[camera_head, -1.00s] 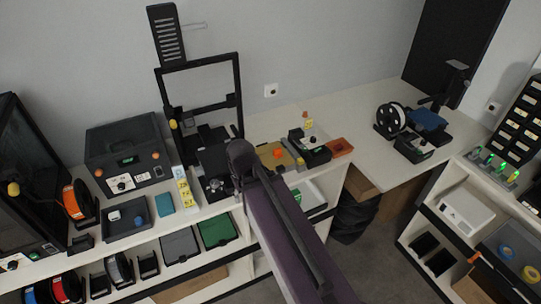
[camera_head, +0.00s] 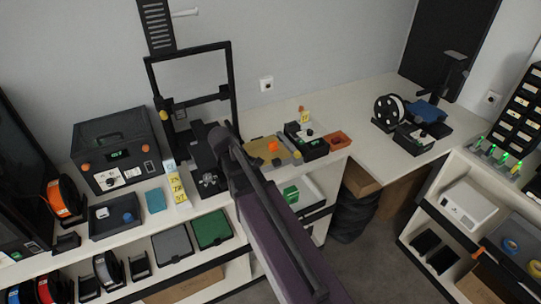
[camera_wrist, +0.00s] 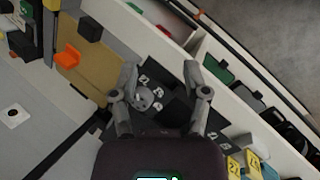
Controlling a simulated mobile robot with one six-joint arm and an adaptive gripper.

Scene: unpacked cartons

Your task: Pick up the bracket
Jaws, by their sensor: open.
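An orange L-shaped piece, which looks like the bracket (camera_head: 273,146), sits on a tan plate (camera_head: 262,152) on the bench right of the black printer frame. In the wrist view the bracket (camera_wrist: 67,57) stands on the tan plate (camera_wrist: 88,72) at the upper left. My gripper (camera_wrist: 161,78) is open with nothing between its fingers. It is above a dark printer part with a round grey knob, to the right of the bracket and apart from it. In the head view my arm hides most of my gripper.
The black printer frame (camera_head: 232,85) rises left of the bracket. Yellow-labelled blocks (camera_head: 178,188) stand left of my arm. The bench at the right has bare white surface.

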